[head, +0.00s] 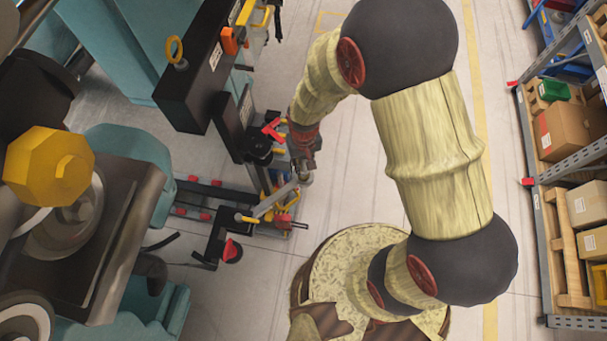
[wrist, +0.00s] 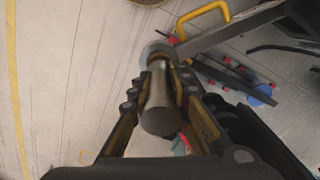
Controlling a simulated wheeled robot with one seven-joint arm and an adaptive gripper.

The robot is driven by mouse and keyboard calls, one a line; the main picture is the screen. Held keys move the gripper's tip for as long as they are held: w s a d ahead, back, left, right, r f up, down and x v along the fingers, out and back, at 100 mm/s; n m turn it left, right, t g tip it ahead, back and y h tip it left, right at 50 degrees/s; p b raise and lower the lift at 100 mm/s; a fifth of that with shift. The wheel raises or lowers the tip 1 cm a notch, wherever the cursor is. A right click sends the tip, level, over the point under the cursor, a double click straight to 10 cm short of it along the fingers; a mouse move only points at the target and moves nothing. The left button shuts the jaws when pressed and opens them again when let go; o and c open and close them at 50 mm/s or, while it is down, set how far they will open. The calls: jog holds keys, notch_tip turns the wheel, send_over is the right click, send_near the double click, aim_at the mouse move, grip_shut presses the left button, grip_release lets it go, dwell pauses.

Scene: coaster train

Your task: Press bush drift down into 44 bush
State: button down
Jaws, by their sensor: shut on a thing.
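My gripper (wrist: 163,82) is shut on a smooth grey metal cylinder, which I take to be the bush drift (wrist: 161,110). In the wrist view the drift points away from me, between the two fingers. Its far end lines up with a round grey eye (wrist: 158,49) at the end of a flat bar; this looks like the seat of the 44 bush. The bush itself is hidden behind the drift, and I cannot tell whether they touch. In the head view my gripper (head: 303,150) is just above the bar's end (head: 304,178), and the drift is hardly visible.
A grey bar (head: 275,202) runs from the eye to a frame with a yellow handle (wrist: 204,14). A black beam with an orange block (head: 228,40) stands left of my arm. Shelving with boxes (head: 562,132) is at the right.

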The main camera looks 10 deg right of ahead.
aim_at(304, 158)
jog(key=shift+r, duration=0.2)
dwell(0.5)
jog(key=shift+r+p, duration=1.25)
jog(key=shift+r, duration=0.65)
